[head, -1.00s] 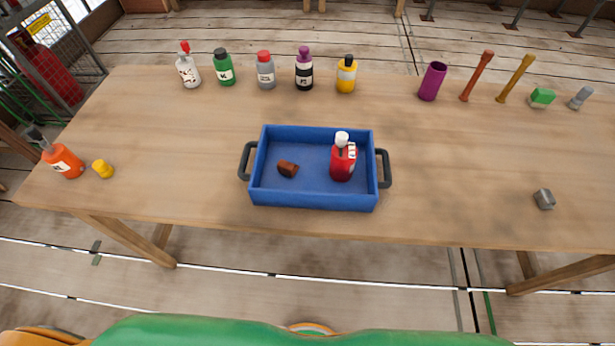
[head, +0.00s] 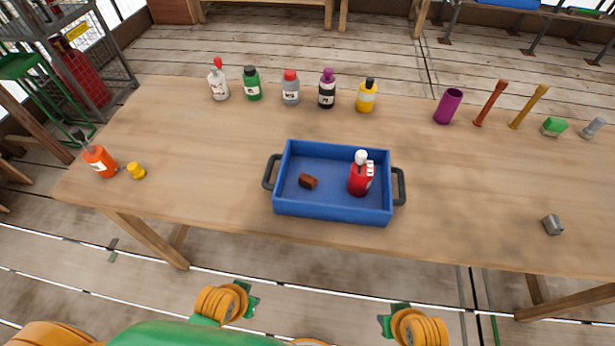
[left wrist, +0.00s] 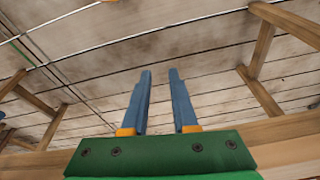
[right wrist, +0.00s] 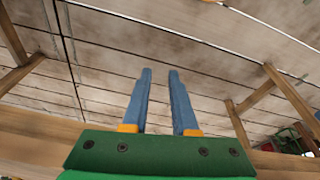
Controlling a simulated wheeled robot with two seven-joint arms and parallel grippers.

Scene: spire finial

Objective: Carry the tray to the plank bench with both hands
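The blue tray (head: 330,208) sits on the wooden table, with a dark handle at each short end: a left handle (head: 270,172) and a right handle (head: 399,186). Inside it are a red bottle with a white cap (head: 360,178), upright, and a small brown block (head: 308,181). My left gripper (left wrist: 160,98) shows two blue fingers apart with nothing between them. My right gripper (right wrist: 160,98) is likewise open and empty. In the head view both wrists are low at the bottom, in front of the table and apart from the tray; the fingers are hidden there.
The table (head: 210,150) holds a back row of several bottles, a purple cup (head: 448,106) and upright rods. Benches stand at the far back. Table around the tray is clear.

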